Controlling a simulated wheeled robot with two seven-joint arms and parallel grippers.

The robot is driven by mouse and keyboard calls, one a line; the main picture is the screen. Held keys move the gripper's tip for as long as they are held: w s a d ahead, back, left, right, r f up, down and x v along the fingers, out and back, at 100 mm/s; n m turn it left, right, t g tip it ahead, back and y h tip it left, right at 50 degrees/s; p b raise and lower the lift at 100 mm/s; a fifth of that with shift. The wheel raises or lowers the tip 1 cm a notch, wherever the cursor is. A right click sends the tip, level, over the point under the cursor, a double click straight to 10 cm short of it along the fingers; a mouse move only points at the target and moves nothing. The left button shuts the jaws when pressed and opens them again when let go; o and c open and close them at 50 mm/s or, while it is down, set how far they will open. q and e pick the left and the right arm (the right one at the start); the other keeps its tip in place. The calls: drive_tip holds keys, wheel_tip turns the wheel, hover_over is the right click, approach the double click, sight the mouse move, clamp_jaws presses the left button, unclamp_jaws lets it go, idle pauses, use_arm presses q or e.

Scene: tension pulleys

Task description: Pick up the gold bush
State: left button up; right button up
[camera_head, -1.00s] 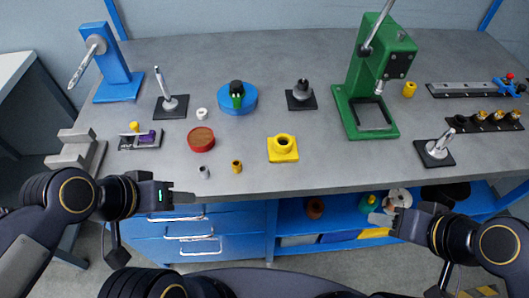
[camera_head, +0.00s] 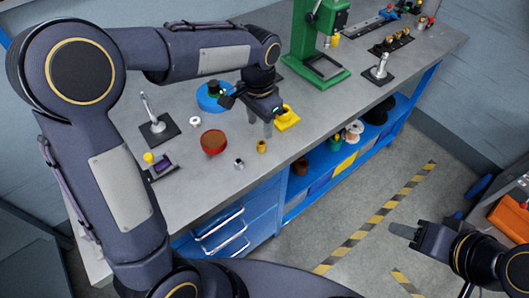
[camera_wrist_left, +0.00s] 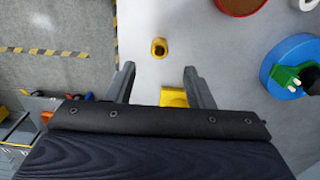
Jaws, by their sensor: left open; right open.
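The gold bush (camera_head: 262,146), a small short cylinder with a hole, stands on the grey bench near its front edge. It also shows in the left wrist view (camera_wrist_left: 159,47), just ahead of the gap between the fingertips. My left gripper (camera_head: 259,124) points down above the bench, just behind the bush in the head view. It is open and empty, with its two fingers apart in the wrist view (camera_wrist_left: 159,69). My right gripper (camera_head: 404,232) is open and empty, off the bench over the floor at the right.
A yellow block (camera_head: 288,119) sits close to the left gripper. A red dish (camera_head: 214,143), a small grey bush (camera_head: 239,163) and a blue round base (camera_head: 208,103) are nearby. A green press (camera_head: 318,70) stands behind. The bench between gold bush and front edge is clear.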

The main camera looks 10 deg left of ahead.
sight(261, 143)
use_arm(q)
drive_tip(key=shift+d+f, duration=0.25)
drive_tip(key=shift+f, duration=0.05)
wheel_tip(261, 143, down, 8)
drive_tip(key=shift+a+r+p, duration=0.15)
drive_tip(key=shift+r+p, duration=0.05)
drive_tip(key=shift+p, duration=0.25)
clamp_jaws()
